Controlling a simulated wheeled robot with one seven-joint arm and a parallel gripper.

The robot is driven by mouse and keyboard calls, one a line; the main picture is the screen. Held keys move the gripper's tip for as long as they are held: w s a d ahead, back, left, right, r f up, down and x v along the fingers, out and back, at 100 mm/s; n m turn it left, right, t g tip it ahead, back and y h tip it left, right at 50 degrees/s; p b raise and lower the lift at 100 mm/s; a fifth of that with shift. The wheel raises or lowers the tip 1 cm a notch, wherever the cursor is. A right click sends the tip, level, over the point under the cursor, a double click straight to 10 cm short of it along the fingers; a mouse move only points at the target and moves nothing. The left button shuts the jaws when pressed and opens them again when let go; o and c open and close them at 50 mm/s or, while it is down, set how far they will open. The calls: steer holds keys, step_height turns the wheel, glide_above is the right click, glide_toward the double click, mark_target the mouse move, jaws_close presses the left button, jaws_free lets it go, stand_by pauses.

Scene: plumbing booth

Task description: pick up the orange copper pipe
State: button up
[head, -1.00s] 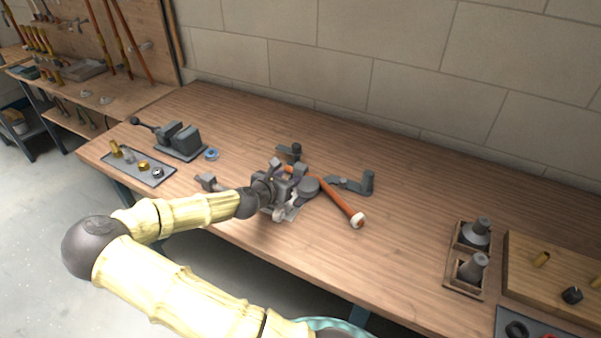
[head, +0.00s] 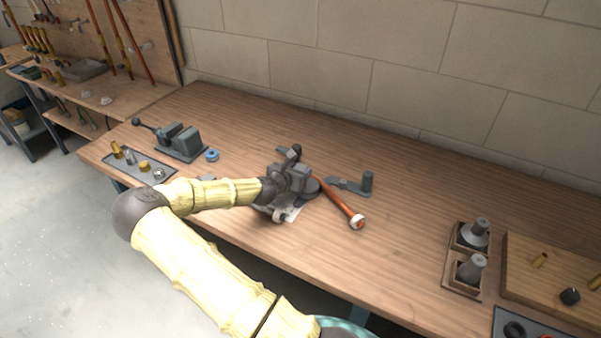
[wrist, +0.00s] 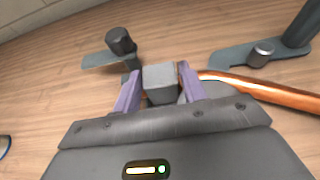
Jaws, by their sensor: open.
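The orange copper pipe (head: 338,201) lies slanted on the bench in the head view, with a pale ring at its near end. Its far end is hidden by my gripper (head: 306,172). In the wrist view the pipe (wrist: 262,91) runs from the right edge to just beside the right finger. My gripper (wrist: 159,92) is open, its two purple fingers apart. I cannot tell whether a finger touches the block or the pipe.
Grey brackets with upright posts stand close by, one right of the pipe (head: 352,187) and one left of my gripper in the wrist view (wrist: 112,58). A vise (head: 181,142) stands left, wooden holders (head: 450,268) right. The bench behind is clear.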

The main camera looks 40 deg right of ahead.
steer(key=shift+w+d+f, duration=0.15)
steer(key=shift+d, duration=0.15)
steer(key=c, duration=0.9)
step_height(320, 180, up, 10)
steer(key=shift+r, duration=0.1)
stand_by(0.6)
